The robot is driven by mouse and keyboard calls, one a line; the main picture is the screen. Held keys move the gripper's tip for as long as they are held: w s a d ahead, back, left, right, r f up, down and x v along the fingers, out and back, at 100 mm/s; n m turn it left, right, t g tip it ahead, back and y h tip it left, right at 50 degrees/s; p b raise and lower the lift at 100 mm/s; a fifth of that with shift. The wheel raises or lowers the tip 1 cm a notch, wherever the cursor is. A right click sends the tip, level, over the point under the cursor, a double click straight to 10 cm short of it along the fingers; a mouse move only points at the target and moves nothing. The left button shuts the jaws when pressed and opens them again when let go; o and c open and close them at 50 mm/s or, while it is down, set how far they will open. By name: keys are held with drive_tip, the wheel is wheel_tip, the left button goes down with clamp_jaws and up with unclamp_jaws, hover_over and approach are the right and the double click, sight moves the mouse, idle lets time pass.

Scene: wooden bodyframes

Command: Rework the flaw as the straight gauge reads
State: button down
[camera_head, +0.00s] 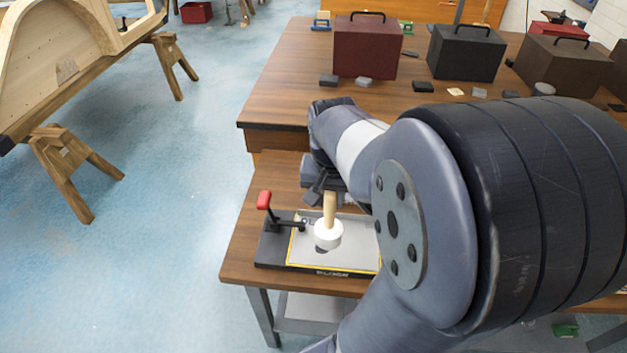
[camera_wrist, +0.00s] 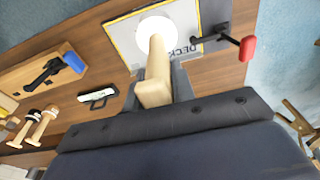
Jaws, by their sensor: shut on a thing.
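My gripper (camera_head: 326,188) is shut on the wooden handle of a mallet with a round white head (camera_head: 328,234). The mallet hangs nearly upright, head down, over a grey panel (camera_head: 357,237) with a yellow edge. I cannot tell whether the head touches the panel. In the wrist view, the handle runs between my gripper's fingers (camera_wrist: 155,88) and the white head (camera_wrist: 157,29) covers part of the panel (camera_wrist: 126,36). A dark patch beside the head may be its shadow. The flaw is not distinguishable. I cannot make out the straight gauge for certain.
A red-handled clamp (camera_head: 264,201) stands at the panel's left on a black base (camera_head: 270,247). The wrist view shows a blue-handled clamp (camera_wrist: 74,63), a black-and-white flat item (camera_wrist: 97,97) and two wooden-handled tools (camera_wrist: 42,122). Toolboxes (camera_head: 367,47) stand on the bench behind.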

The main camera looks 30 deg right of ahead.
drive_tip(key=shift+w+d+f, duration=0.25)
drive_tip(key=shift+w+f, duration=0.2)
drive_tip(key=shift+w, duration=0.4)
drive_tip(key=shift+w+d+f, duration=0.2)
drive_tip(key=shift+w+f, duration=0.25)
drive_tip(key=shift+w, duration=0.35)
drive_tip(key=shift+w+d+f, duration=0.25)
drive_tip(key=shift+w+f, duration=0.2)
drive_tip(key=shift+w, duration=0.4)
drive_tip(key=shift+f, duration=0.1)
wheel_tip(320, 180, down, 10)
drive_tip(key=b, duration=0.8)
wheel_tip(320, 180, up, 10)
drive_tip(key=p, duration=0.7)
drive_tip(key=shift+p, duration=0.35)
drive_tip(key=shift+f, duration=0.1)
drive_tip(key=shift+s, duration=0.1)
